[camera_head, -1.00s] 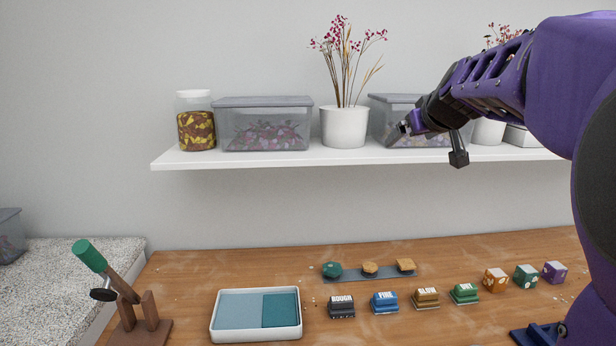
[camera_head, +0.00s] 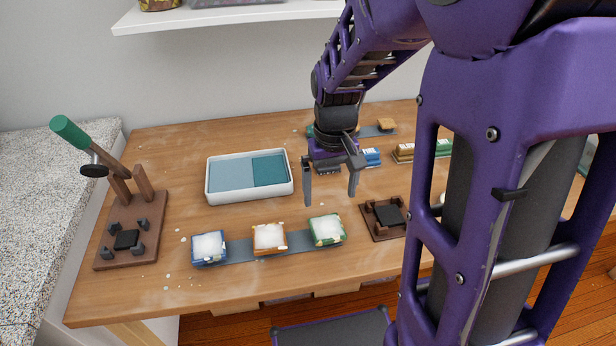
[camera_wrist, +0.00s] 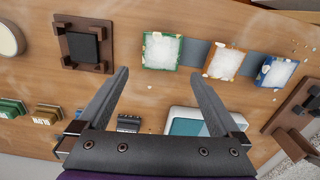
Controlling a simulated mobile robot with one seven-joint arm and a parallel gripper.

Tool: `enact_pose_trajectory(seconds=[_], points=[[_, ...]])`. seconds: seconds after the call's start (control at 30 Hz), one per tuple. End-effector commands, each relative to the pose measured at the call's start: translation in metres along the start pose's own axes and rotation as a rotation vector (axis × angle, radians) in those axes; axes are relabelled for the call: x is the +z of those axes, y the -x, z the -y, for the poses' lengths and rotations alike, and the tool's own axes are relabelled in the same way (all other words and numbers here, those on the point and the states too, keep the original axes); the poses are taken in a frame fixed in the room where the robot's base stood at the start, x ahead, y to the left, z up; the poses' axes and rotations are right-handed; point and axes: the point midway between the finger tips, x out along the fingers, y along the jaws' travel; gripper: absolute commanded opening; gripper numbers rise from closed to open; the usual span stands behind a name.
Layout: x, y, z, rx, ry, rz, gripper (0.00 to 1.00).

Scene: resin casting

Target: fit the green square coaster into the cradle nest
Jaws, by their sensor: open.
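The green square coaster (camera_head: 327,230) has a white, lumpy top and green sides. It lies at the right end of a row of three coasters on a grey strip. In the wrist view the green coaster (camera_wrist: 162,52) is just beyond the fingertips. The cradle nest appears to be the small brown board (camera_head: 386,234) with dark corner blocks around a black square pad, right of the coaster. It also shows in the wrist view (camera_wrist: 84,67), and its pad looks empty. My gripper (camera_head: 330,199) is open and empty, above the table and behind the green coaster.
An orange-edged coaster (camera_head: 270,238) and a blue-edged one (camera_head: 208,247) share the grey strip (camera_head: 241,250). A white tray (camera_head: 209,187) stands behind. A green-handled lever stand (camera_head: 118,206) with another pad is at the left. Labelled blocks (camera_head: 404,152) stand behind at the right.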

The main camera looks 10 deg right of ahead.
Motion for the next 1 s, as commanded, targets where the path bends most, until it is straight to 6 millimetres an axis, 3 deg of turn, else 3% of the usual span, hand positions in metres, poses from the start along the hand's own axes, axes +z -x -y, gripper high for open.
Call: enact_pose_trajectory(seconds=[0.03,0.13,0.4,0.7,1.0], points=[[0.001,-0.014,0.0,0.0,0.0,0.004,1.0],[0.0,-0.03,0.0,-0.001,0.0,0.002,1.0],[0.0,-0.049,0.0,-0.001,-0.001,-0.001,1.0],[0.003,-0.091,0.002,-0.001,-0.001,-0.001,1.0],[0.003,-0.096,0.002,-0.001,-0.001,-0.003,1.0]])
